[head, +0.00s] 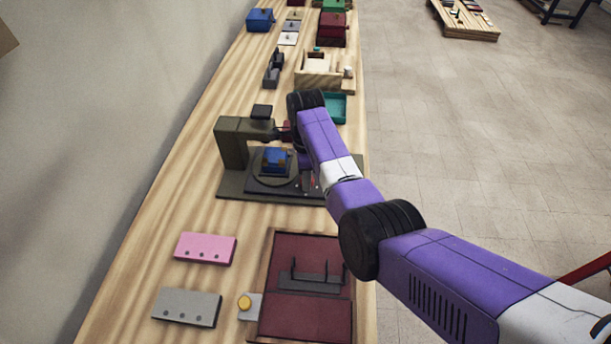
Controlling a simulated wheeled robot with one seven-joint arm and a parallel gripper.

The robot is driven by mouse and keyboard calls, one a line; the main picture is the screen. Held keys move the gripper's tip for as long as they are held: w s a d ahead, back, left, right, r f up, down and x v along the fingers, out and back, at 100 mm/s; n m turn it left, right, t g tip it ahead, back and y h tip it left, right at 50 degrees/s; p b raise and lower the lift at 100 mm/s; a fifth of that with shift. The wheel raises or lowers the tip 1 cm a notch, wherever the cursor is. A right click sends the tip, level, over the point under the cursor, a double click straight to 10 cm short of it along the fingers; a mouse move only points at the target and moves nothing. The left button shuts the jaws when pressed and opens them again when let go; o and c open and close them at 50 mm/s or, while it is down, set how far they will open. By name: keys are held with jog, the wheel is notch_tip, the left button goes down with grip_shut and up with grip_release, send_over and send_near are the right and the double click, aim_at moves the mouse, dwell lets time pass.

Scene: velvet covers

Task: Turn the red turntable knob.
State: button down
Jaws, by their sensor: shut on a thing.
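The turntable (262,182) is a dark disc on a grey-green base, with a blue block (275,160) on it. The red knob (312,182) shows only as a small red patch at the disc's right side. My gripper (307,179) reaches down there from the black wrist joint and is mostly hidden behind my purple arm. It is shut on the red knob, though the contact itself is hard to see.
A grey-green post with an overhanging arm (232,145) stands behind the disc, close to my wrist. Pink (205,248) and grey (187,307) plates and a maroon tray (315,250) lie nearer. A teal tray (338,108) and wooden box (318,80) stand beyond.

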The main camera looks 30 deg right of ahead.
jog(key=c, duration=0.9)
grip_release()
jog(key=shift+r+b, duration=0.4)
jog(key=shift+r, duration=3.55)
